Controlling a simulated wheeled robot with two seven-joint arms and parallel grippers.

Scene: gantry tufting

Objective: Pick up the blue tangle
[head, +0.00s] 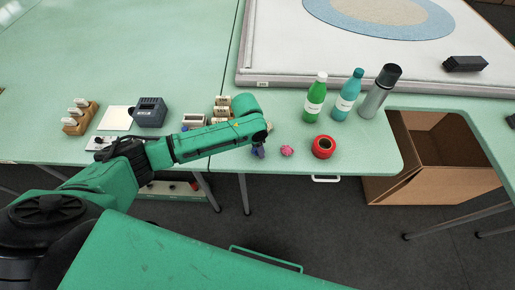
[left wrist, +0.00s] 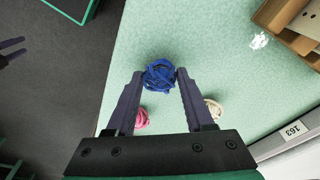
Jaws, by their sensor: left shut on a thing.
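The blue tangle (left wrist: 159,76) is a small ball of looped yarn. In the left wrist view it sits between the two fingertips of my left gripper (left wrist: 156,76), which touch it on both sides. In the head view my left gripper (head: 259,152) is at the table's front edge, pointing down, and mostly hides the tangle. I cannot tell whether the tangle is clear of the tabletop. Two dark fingers, seemingly of my right gripper (left wrist: 14,49), show apart and empty at the left edge of the left wrist view.
A pink tangle (head: 287,151) and a red tape roll (head: 323,147) lie right of the gripper. A cream tangle (left wrist: 213,108) is close by. Green (head: 315,98) and teal (head: 347,95) bottles and a grey flask (head: 379,92) stand behind. A cardboard box (head: 425,165) is at right.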

